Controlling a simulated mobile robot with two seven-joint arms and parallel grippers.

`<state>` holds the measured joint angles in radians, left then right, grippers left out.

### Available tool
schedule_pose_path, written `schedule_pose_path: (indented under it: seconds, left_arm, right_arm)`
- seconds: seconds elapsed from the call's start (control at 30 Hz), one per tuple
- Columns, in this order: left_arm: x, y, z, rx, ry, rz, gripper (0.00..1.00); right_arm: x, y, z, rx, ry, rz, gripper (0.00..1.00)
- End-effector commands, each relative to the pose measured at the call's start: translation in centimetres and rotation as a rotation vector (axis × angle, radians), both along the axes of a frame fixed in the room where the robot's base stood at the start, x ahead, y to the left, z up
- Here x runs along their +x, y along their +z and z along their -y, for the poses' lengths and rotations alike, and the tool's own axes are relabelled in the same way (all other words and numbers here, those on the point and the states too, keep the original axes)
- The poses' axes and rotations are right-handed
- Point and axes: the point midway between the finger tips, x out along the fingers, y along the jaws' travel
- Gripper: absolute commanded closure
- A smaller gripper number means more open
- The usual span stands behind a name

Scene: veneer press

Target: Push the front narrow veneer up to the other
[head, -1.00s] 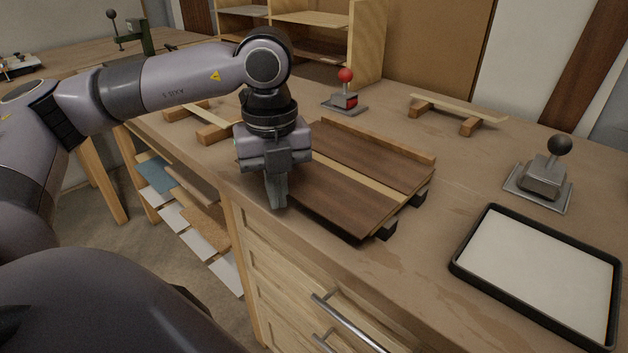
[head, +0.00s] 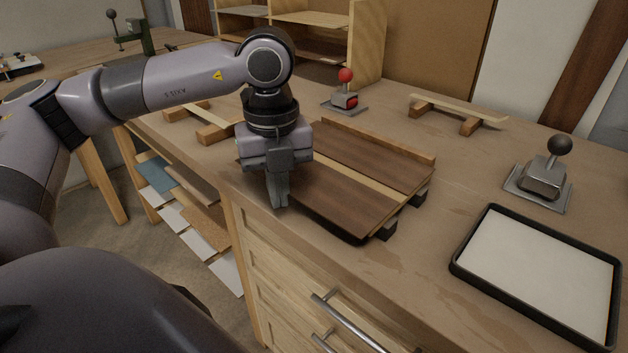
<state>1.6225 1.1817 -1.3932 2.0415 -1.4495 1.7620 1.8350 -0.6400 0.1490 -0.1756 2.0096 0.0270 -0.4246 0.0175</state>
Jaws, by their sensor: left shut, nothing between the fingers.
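The front narrow veneer (head: 335,202) is a dark brown strip on the near side of a light board with dark feet. The other veneer (head: 372,157) is a like dark strip on the far side, along a wooden rail (head: 385,142). A pale gap (head: 372,184) of bare board shows between the two strips. My left gripper (head: 278,203) is shut and empty, fingers pointing down at the left front edge of the front veneer. It hides the left ends of the strips; whether it touches the veneer I cannot tell. My right gripper is not in view.
A black-rimmed tray (head: 458,262) with a white inside lies at the right. A lever device with a black knob (head: 543,180) and one with a red knob (head: 345,98) stand on the bench. A pale strip on blocks (head: 457,108) lies at the back.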

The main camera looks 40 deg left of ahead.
Motion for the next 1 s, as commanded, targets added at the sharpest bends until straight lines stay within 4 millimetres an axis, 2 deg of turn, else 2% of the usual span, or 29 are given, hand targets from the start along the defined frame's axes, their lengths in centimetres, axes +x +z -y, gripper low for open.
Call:
schedule_pose_path:
  seconds: [1.0]
  left_arm:
    - [2.6,0.0,0.2,0.001,0.000,-0.001,1.00]
  right_arm:
    - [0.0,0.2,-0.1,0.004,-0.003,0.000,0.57]
